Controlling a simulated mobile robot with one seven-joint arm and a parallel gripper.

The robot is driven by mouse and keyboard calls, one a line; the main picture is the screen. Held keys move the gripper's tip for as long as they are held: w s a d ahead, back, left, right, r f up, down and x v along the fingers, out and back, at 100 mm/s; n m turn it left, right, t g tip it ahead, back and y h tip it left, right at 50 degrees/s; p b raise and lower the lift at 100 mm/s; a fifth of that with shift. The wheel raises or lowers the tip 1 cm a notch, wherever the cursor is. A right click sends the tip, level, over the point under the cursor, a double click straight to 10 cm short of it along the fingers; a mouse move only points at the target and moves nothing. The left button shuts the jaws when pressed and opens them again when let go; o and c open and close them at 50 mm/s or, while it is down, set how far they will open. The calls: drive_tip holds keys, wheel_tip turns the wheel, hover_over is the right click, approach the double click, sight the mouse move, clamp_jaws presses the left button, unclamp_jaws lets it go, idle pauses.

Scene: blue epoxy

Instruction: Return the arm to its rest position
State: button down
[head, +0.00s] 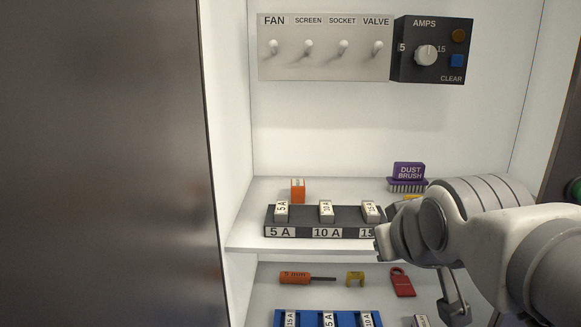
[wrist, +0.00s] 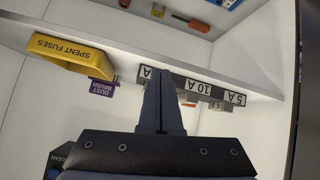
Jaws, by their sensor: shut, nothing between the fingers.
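My arm reaches in from the right in the head view, in front of the right part of the shelf. My gripper (wrist: 160,84) shows in the wrist view with its two dark fingers together and nothing between them. That view looks upside down, with the fingers in front of the black fuse rack (wrist: 207,89). In the head view the rack (head: 297,217) carries fuses above the labels 5 A, 10 A and 15. My arm covers the rack's right end. I cannot make out the fingers in the head view.
A yellow SPENT FUSES bin (wrist: 68,54) is beside the fingers. A purple dust brush (head: 408,176) and an orange block (head: 298,190) stand on the shelf (head: 245,235). A switch panel (head: 325,64) hangs above.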

drive_tip(key=s+f+m+g+p, duration=0.2)
drive_tip(key=s+f+g, duration=0.2)
drive_tip(key=s+f, duration=0.6)
wheel_tip(320, 180, up, 21)
drive_tip(key=s+p, duration=0.1)
drive_tip(key=p, duration=1.7)
drive_tip(key=shift+f, duration=0.2)
